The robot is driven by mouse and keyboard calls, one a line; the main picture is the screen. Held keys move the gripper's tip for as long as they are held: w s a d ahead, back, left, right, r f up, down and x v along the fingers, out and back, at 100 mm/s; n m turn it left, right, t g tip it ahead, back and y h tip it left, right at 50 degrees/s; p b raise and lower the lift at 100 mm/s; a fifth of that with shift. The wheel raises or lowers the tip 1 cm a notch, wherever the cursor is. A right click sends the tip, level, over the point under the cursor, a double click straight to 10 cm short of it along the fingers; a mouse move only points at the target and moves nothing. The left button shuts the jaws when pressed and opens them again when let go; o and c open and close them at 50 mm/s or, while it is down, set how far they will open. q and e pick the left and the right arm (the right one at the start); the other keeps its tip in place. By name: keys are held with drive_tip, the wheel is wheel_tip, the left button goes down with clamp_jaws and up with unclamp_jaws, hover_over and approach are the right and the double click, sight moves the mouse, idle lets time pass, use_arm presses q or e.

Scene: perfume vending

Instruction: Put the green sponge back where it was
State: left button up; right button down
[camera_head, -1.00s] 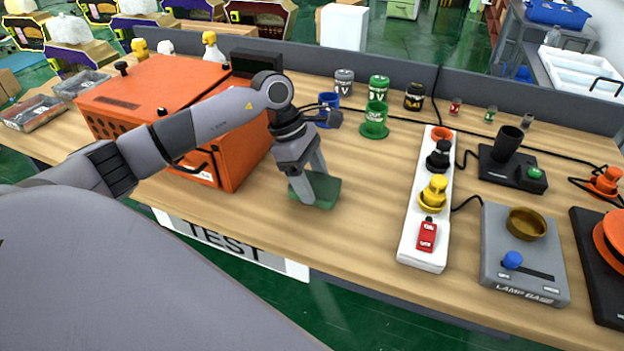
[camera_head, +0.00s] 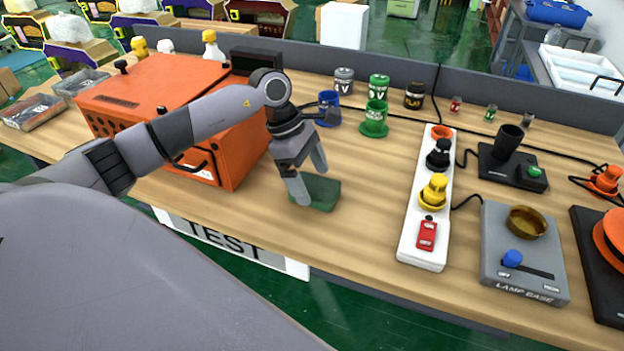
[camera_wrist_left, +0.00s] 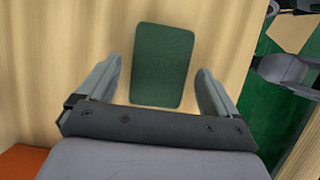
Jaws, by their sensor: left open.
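The green sponge (camera_head: 318,192) lies flat on the wooden table, to the right of the orange oven-like box. My left gripper (camera_head: 312,186) is open just above the sponge, with one finger on its near left side and the other over its far side. In the left wrist view the sponge (camera_wrist_left: 162,66) lies ahead, between the lines of the two spread fingers (camera_wrist_left: 160,90), with clear gaps on both sides. Nothing is held.
The orange box (camera_head: 225,150) stands close to the left of my gripper. A white power strip (camera_head: 415,225) with plugs lies to the right. A green cup on a saucer (camera_head: 374,129) and a blue mug (camera_head: 328,100) stand behind. Bare table surrounds the sponge.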

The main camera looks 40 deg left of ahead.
use_arm(q)
drive_tip(key=b+v, duration=0.1)
drive_tip(key=v, duration=1)
drive_tip(key=shift+s+f, duration=0.15)
